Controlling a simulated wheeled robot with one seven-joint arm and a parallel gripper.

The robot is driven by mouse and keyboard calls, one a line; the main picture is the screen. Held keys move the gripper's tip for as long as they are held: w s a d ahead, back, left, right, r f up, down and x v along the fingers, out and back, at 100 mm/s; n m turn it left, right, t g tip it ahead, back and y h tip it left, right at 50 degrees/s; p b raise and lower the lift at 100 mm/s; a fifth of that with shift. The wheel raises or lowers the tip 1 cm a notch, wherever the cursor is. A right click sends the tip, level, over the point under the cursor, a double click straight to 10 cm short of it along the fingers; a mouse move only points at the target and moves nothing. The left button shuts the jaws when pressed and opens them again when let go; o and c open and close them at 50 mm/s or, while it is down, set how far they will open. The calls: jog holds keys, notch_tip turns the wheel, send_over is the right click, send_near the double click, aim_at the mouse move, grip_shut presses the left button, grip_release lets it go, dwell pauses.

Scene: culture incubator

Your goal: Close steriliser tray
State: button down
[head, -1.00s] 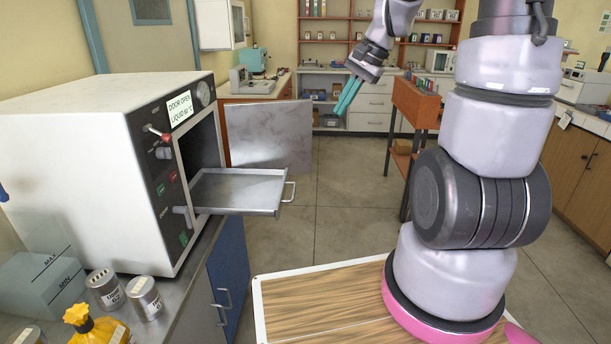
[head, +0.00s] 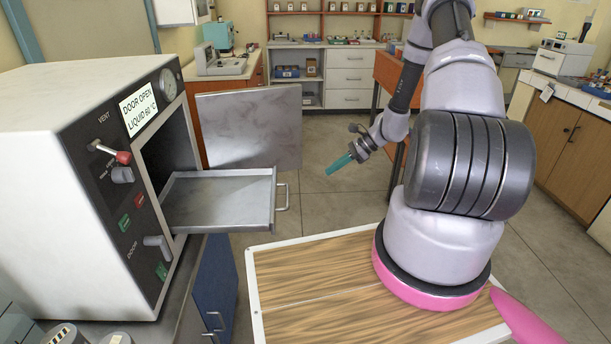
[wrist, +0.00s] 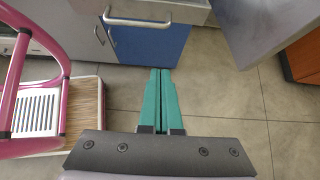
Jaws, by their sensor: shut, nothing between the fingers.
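The steriliser (head: 95,190) stands open at the left of the head view, its display reading "DOOR OPEN". Its metal tray (head: 222,200) is pulled out to the right, with a handle (head: 283,197) on its outer end. My gripper (head: 339,165) is to the right of the handle, apart from it, with teal fingers pointing left toward it. In the wrist view the fingers (wrist: 159,76) are together with nothing between them. The tray handle (wrist: 137,21) shows beyond them at the top left of the wrist view.
The grey open door (head: 250,128) stands behind the tray. A blue cabinet (head: 215,285) is below it. An orange bench (head: 395,75) stands behind my arm. Open floor lies between tray and bench. Metal-lidded jars (head: 65,333) show at the bottom left.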

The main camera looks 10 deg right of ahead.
jog(key=w+a+f, duration=0.2)
jog(key=a+f, duration=0.3)
jog(key=a, duration=0.6)
jog(key=shift+f, duration=0.2)
jog(key=shift+a, duration=0.1)
jog(key=shift+a, duration=0.1)
